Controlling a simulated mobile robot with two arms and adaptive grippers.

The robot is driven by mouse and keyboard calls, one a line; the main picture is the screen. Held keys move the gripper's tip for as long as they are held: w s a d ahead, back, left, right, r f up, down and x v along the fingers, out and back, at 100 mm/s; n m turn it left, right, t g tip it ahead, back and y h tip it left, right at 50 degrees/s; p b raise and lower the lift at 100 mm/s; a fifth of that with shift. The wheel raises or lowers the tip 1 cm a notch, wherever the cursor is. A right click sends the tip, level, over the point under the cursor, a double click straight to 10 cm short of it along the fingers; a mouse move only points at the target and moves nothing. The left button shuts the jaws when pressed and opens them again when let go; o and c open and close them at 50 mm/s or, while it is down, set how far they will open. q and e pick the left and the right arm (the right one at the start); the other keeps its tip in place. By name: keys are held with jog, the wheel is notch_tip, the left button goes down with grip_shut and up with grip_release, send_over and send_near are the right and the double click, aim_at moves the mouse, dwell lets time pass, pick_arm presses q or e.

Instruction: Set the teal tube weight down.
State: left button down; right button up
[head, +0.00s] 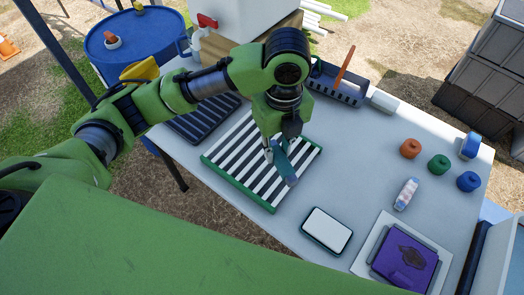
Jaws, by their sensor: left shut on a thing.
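The teal tube weight (286,166) is a slim, dark teal rod in the head view. My left gripper (280,152) points down and is shut on it near its upper end. The weight slants down to the right over a black-and-white striped rack with a green frame (239,187). I cannot tell whether its lower end touches the rack. My right gripper does not show.
A white-screened device (327,231) lies right of the rack. A purple case (405,262), a small bottle (406,194) and orange (410,148), green (438,165) and blue (468,181) caps lie further right. A grey bin (337,85) stands behind. Bare table lies between.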

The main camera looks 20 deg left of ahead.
pick_arm(q)
jog(key=m, duration=0.1)
jog(key=d+m, duration=0.1)
jog(key=m, duration=0.1)
jog(key=shift+d+f, duration=0.15)
jog(key=shift+f, duration=0.15)
jog(key=shift+w+f, duration=0.1)
jog(key=shift+w, duration=0.1)
jog(key=w+a+f+p, duration=0.2)
jog(key=w+a+f, duration=0.2)
jog(key=w+a, duration=0.25)
jog(key=p, duration=0.1)
send_over(261, 146)
jog(key=f, duration=0.4)
jog(key=shift+s+d+f, duration=0.15)
jog(key=shift+s+d, duration=0.2)
jog(key=shift+s, duration=0.05)
jog(key=shift+w+a+f, duration=0.35)
jog(key=shift+w+f, duration=0.05)
jog(key=shift+f, duration=0.3)
notch_tip(261, 146, down, 2)
jog(key=shift+f+p, duration=0.15)
jog(key=shift+p, duration=0.2)
jog(key=shift+f, duration=0.4)
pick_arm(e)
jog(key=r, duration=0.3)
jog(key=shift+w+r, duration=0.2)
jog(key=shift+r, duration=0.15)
